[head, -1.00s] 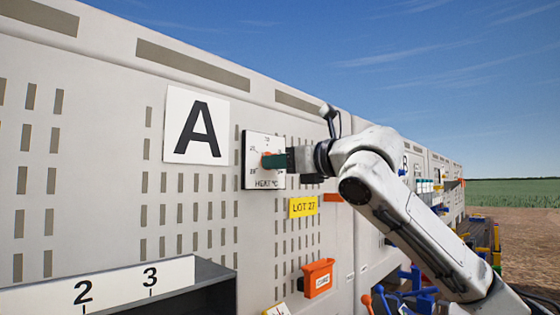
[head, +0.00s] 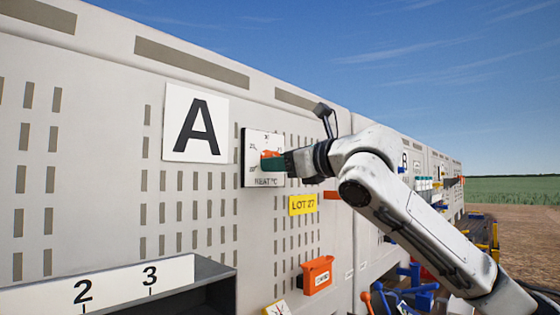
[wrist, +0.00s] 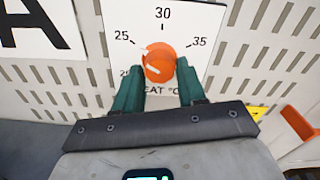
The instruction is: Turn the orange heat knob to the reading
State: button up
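The orange heat knob (wrist: 159,62) sits on a white dial plate (wrist: 190,20) marked "HEAT °C". The numbers 25, 30 and 35 show around it, and a partly covered number shows at lower left. A white mark on the knob lies at its lower left, toward the low numbers. My gripper (wrist: 161,70) has its green fingers on either side of the knob, closed on it. In the head view my gripper (head: 282,162) reaches the knob (head: 268,155) from the right, covering part of the knob and plate.
The plate is on a grey slotted wall. A large "A" sign (head: 196,124) is to its left, a yellow "LOT 27" label (head: 302,205) below right. An orange bin (head: 317,275) and a shelf numbered 2 and 3 (head: 95,287) are lower down.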

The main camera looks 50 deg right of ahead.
jog(key=o, duration=0.3)
jog(key=shift+r, duration=0.2)
jog(key=shift+s, duration=0.1)
jog(key=s+b, duration=0.2)
jog(key=s, duration=0.8)
jog(key=shift+s+d+b, duration=0.15)
jog(key=shift+s+b, duration=0.2)
jog(key=shift+f, duration=0.1)
